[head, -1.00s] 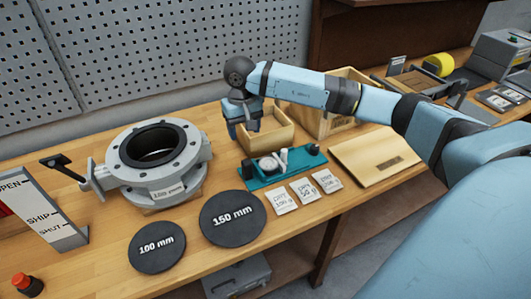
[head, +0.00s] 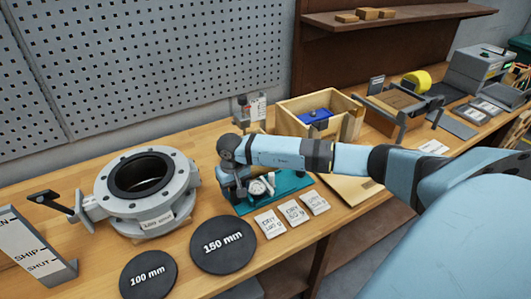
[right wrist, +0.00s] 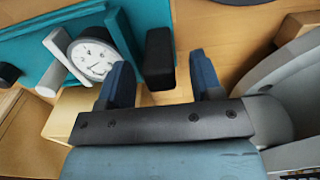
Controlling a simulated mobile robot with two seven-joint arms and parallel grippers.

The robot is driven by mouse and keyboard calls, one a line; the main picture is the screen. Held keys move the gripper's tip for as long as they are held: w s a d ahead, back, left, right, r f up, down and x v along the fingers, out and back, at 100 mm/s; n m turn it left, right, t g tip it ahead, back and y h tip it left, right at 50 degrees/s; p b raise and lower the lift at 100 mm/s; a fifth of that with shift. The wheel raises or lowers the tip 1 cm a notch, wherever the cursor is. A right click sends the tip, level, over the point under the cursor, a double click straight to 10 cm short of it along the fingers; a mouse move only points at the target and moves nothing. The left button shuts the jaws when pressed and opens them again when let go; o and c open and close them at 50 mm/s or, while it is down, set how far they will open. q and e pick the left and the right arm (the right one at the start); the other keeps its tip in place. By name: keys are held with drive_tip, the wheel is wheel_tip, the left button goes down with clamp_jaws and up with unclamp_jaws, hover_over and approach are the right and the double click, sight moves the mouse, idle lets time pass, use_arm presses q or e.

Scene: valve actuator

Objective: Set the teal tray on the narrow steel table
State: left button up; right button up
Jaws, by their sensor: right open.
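The teal tray (head: 292,184) lies on the wooden bench and carries a round white-faced gauge (head: 261,186) and small parts. My right arm hides part of it. My right gripper (head: 234,190) points down at the tray's left end. In the right wrist view the gripper (right wrist: 160,78) is open, with a black block (right wrist: 158,58) showing between and just beyond its fingertips. My left gripper is not in view. I see no narrow steel table.
A grey flanged valve body (head: 148,190) stands left of the gripper. Black discs marked 150 mm (head: 223,245) and 100 mm (head: 148,274) and several white packets (head: 294,212) lie in front. A wooden box (head: 292,122) with a blue part stands behind my arm.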

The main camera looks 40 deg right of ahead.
drive_tip(key=shift+f, duration=0.1)
drive_tip(key=shift+c, duration=0.4)
clamp_jaws()
